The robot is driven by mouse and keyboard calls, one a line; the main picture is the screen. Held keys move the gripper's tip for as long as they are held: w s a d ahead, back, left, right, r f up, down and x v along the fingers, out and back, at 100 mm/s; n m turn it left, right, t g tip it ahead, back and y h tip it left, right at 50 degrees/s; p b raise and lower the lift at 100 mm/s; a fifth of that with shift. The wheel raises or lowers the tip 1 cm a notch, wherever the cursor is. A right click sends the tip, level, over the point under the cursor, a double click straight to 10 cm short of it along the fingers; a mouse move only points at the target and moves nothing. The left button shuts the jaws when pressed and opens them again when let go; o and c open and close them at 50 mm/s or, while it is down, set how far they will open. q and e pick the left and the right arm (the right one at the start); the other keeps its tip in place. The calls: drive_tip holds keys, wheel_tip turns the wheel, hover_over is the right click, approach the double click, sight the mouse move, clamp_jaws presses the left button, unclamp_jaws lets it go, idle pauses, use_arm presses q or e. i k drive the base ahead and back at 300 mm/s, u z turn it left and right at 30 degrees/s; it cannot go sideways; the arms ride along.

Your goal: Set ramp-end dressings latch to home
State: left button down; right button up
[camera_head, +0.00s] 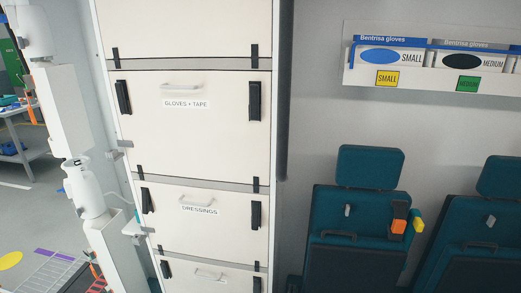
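The dressings drawer (200,230) is a cream panel in the tall cabinet, with a pale handle (199,196) and a label reading DRESSINGS (200,210). A black latch (147,200) is at its left edge, towards the open outside. Another black latch (256,215) is at its right edge. Both look roughly upright; their exact setting is too small to tell. The drawer front looks flush with the cabinet. Neither gripper shows in the head view.
The gloves and tape drawer (190,135) is above, with similar black latches. Another drawer (210,284) is below, cut off by the picture edge. Teal seats (343,225) stand at the right, under a glove-box shelf (435,82). White jointed parts run down the left side.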

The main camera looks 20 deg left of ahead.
sight(145, 208)
drive_tip(key=u, duration=1.95)
drive_tip(key=i, duration=0.65)
drive_tip(key=z, duration=1.65)
